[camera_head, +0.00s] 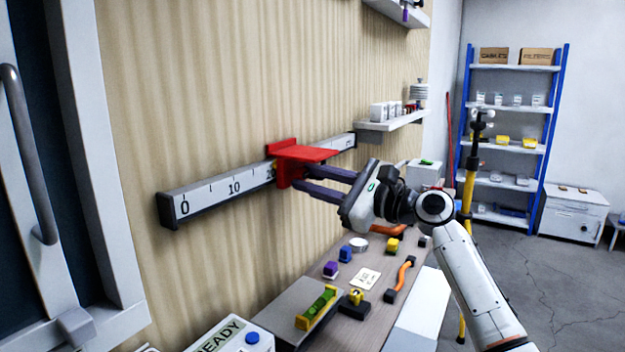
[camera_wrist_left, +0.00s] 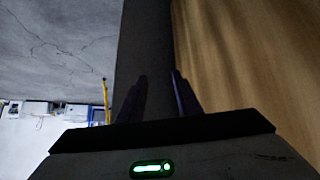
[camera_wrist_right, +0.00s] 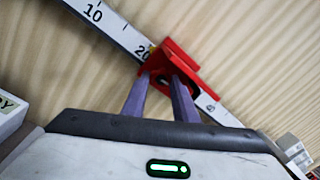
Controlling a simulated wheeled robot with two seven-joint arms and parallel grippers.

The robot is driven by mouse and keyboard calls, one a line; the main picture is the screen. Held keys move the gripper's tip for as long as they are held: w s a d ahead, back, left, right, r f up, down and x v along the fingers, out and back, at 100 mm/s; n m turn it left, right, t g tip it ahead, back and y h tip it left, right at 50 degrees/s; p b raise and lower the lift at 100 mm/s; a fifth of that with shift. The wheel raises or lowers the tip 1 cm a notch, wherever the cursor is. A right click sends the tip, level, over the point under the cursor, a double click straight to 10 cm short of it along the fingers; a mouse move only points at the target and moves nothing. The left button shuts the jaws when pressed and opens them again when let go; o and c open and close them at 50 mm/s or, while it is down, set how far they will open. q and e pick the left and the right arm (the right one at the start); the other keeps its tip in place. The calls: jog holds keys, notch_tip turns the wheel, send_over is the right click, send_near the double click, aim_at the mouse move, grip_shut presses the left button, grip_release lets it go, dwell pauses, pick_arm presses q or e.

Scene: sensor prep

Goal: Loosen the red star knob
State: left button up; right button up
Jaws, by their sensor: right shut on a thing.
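A red carriage (camera_head: 300,154) sits on a white scale rail (camera_head: 233,185) on the wall, near the 20 mark. My right gripper (camera_head: 306,180) reaches it from the front right, its two fingers pointing at the carriage's front. In the right wrist view the fingertips (camera_wrist_right: 163,78) meet the red carriage (camera_wrist_right: 178,62) and are shut on the red star knob, which the fingers and carriage mostly hide. My left gripper (camera_wrist_left: 159,80) shows only in its own wrist view, with its fingers apart and nothing seen between them.
Below the rail, a bench (camera_head: 335,300) holds a yellow-green level (camera_head: 317,307), an orange handle (camera_head: 401,276), coloured blocks and a READY box (camera_head: 225,335). A wall shelf (camera_head: 393,122) is beyond the rail. A yellow pole (camera_head: 467,195) stands right. Open floor lies at far right.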

jog(key=o, duration=1)
jog(key=shift+d, duration=0.1)
jog(key=b+v, duration=0.1)
jog(key=v, duration=0.9)
jog(key=shift+s, duration=0.15)
